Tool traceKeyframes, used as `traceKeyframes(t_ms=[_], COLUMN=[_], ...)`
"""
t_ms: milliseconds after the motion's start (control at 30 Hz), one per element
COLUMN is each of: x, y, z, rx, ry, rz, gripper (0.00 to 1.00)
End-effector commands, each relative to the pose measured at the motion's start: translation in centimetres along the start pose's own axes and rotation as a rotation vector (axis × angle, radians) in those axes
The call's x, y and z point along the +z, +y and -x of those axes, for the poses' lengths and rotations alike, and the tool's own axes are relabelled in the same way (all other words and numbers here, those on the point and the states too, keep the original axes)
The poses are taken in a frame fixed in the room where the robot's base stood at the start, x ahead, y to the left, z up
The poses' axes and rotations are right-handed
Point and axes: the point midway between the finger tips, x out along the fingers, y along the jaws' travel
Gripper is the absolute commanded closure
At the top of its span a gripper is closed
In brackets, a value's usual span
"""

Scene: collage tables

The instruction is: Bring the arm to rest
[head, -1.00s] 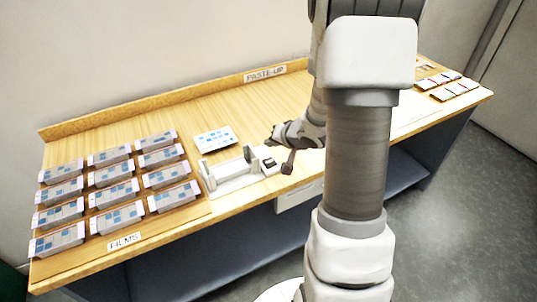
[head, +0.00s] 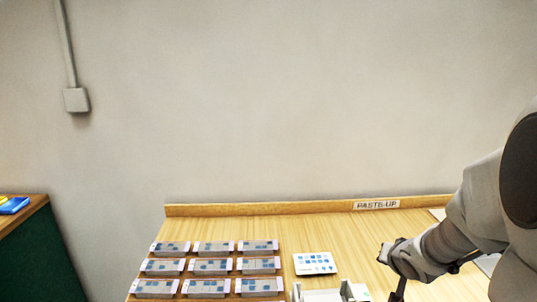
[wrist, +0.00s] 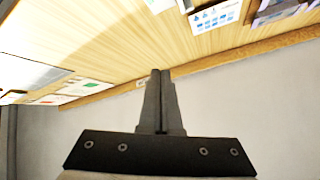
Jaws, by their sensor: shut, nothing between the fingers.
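My gripper (wrist: 160,98) shows in the wrist view with its two fingers together and nothing between them. In the head view my gripper (head: 389,276) is at the lower right, beside the white holder (head: 322,294) on the table. My arm comes in from the right edge of the head view. The wooden table (head: 300,233) runs along the wall, and the gripper is over its surface, apart from the things on it as far as I can tell.
Several film boxes (head: 213,267) stand in rows on the table's left. A card with blue squares (head: 314,263) lies right of them. A "PASTE-UP" sign (head: 377,205) is on the back ledge. A dark green cabinet (head: 38,262) with a blue item (head: 13,206) stands at far left.

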Motion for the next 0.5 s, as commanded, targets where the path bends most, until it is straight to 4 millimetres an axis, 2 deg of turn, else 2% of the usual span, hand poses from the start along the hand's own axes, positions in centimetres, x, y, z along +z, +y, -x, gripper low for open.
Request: traceKeyframes(t_ms=[33,100,233,367,500], x=[-0.9,-1.4,-1.3,-0.1,2.4], y=[-0.6,-1.0,-1.9,-3.0,-4.2], z=[2.1,4.5,9.1,13.7,18.4], rx=[0.026,0.066,0.117,0.136,0.114], ry=[0.016,0.019,-0.001,-0.049,-0.125], rz=[0.033,0.073,0.141,0.207,0.281], gripper=[1.00,1.00,1.00,1.00,1.00])
